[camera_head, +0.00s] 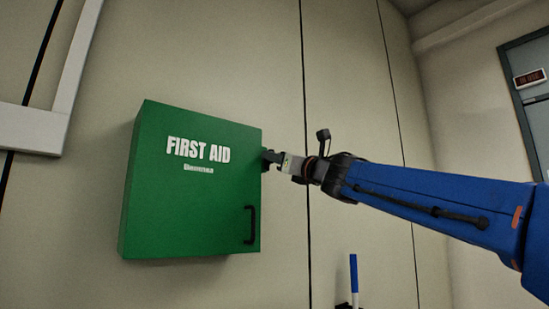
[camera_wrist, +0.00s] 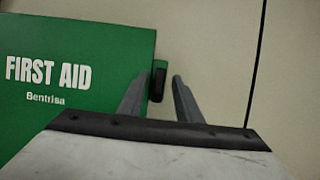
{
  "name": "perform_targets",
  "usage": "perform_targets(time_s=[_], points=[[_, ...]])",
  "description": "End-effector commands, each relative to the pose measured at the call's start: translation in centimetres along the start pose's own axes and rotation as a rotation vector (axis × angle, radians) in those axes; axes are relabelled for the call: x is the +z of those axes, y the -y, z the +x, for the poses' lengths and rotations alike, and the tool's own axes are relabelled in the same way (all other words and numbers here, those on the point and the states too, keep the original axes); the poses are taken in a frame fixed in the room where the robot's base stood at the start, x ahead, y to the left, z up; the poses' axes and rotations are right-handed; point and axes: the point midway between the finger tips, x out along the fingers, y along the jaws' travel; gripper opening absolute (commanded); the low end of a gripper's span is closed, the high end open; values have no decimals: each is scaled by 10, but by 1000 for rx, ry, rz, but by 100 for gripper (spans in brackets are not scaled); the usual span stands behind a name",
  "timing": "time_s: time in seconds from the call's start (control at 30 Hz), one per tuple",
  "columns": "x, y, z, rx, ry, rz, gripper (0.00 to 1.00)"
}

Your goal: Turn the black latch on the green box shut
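The green first aid box (camera_head: 185,205) hangs on the wall with its front door flat and a black handle (camera_head: 251,225) at lower right. It also shows in the wrist view (camera_wrist: 110,45). The black latch (camera_wrist: 158,82) sticks out at the box's right edge and looks upright in the wrist view. My gripper (camera_wrist: 161,77) is open, with its two grey fingertips on either side of the latch and a gap showing on the right. In the head view my gripper (camera_head: 273,157) is at the box's upper right edge, where latch and fingers cannot be told apart.
A white frame (camera_head: 38,128) is at the left. The wall (camera_head: 350,80) right of the box is otherwise bare. A grey door (camera_head: 537,115) is at far right.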

Motion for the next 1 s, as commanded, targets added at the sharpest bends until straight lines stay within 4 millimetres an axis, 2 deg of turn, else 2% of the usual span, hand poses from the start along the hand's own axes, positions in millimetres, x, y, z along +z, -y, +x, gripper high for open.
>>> perform_targets(time_s=[0.2, 0.47, 0.53, 0.6, 0.63, 1.0], points=[[0, 0, 11, 0, 0, 1, 31], [0, 0, 12, 0, 0, 1, 31], [0, 0, 12, 0, 0, 1, 19], [0, 0, 12, 0, 0, 1, 3], [0, 0, 12, 0, 0, 1, 0], [0, -1, 12, -14, 1, 37, 0]])
